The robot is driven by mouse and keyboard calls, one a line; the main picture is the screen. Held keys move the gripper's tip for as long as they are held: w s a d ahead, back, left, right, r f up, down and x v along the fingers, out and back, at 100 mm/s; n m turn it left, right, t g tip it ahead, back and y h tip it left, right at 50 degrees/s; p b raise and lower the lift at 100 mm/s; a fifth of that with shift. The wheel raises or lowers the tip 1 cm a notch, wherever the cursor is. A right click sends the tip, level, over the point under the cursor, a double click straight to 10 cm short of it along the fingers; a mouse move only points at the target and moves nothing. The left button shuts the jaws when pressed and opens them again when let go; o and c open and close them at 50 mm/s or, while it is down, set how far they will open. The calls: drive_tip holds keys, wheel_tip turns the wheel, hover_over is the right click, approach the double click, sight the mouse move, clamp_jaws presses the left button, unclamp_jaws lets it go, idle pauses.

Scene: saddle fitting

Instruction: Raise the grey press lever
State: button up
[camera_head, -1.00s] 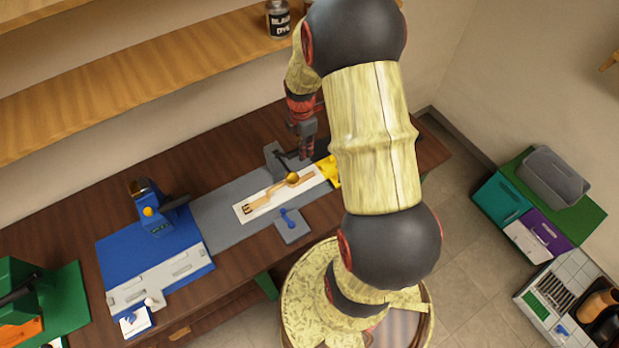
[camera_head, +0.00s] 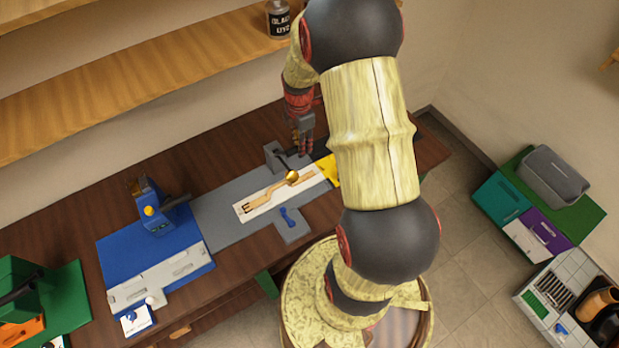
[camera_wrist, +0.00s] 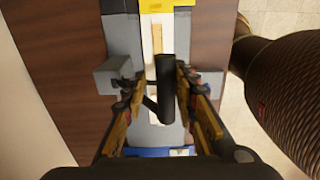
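The grey press (camera_head: 272,154) stands at the back of the grey plate on the bench. Its dark lever (camera_head: 284,162) reaches from the post toward the brass head (camera_head: 292,177), over a tan strap on a white strip (camera_head: 255,207). My gripper (camera_head: 304,146) is just above and behind the lever, pointing down. In the wrist view, the lever's black handle (camera_wrist: 165,88) lies between my two spread fingers (camera_wrist: 156,82), with a gap on each side. Whether the handle is at fingertip depth is hard to tell. The gripper looks open and holds nothing.
A blue press station (camera_head: 155,245) is to the left, with a green one (camera_head: 65,300) beyond it. A yellow piece (camera_head: 329,170) is at the strip's right end. A small blue-handled part (camera_head: 288,217) sits in front. A wooden shelf (camera_head: 150,85) runs above the bench.

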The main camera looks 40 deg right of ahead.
drive_tip(key=shift+o, duration=1.2)
drive_tip(key=shift+w, duration=0.1)
drive_tip(key=shift+o, duration=0.3)
drive_tip(key=shift+f, duration=0.1)
drive_tip(key=shift+s+a+r+p, duration=0.15)
drive_tip(key=shift+r+p, duration=0.75)
drive_tip(key=shift+r, duration=0.6)
drive_tip(key=shift+s+d+r+p, duration=0.1)
drive_tip(key=shift+r+p, duration=0.8)
drive_tip(key=shift+r, duration=0.6)
